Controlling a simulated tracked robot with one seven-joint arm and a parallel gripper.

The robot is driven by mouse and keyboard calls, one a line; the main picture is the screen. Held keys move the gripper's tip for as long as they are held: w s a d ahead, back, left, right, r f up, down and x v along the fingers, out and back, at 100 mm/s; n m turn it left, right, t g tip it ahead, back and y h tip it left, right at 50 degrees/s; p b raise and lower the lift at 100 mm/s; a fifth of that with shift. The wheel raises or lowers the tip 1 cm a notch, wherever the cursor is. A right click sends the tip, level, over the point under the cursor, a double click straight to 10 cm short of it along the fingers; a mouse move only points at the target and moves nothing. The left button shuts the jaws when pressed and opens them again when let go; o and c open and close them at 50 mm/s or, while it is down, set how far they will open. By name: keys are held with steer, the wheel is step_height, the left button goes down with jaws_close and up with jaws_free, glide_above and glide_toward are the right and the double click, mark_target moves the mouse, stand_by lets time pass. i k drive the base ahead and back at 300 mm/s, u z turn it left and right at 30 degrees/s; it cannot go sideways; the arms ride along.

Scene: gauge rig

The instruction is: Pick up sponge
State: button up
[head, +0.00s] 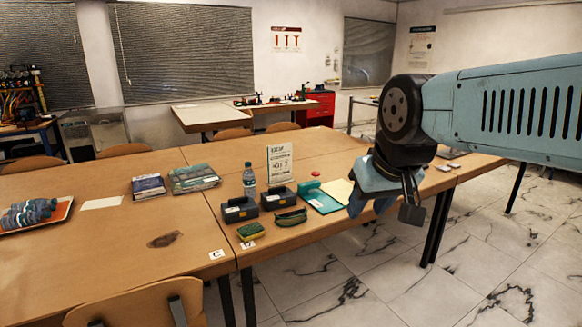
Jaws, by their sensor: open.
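A sponge (250,231), yellow with a green top, lies flat on the wooden table (182,258) near its front edge. A small white card marked with a letter lies just in front of it. My gripper (398,210) is at the right, past the table's front edge, pointing downward. It is open, with nothing seen between its fingers, and stands well to the right of the sponge, apart from it. The sponge is fully in view.
Beside the sponge are two dark boxes (240,209), a dark green pouch (291,217), a bottle (249,180), a sign (280,163) and a teal clipboard (323,200). Books (193,178) and a tray (62,211) are left. A chair (140,305) stands in front.

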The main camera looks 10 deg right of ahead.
mark_target(249, 233)
steer(key=k, duration=0.55)
steer(key=u, duration=0.65)
steer(key=i, duration=1.55)
steer(key=z, duration=0.55)
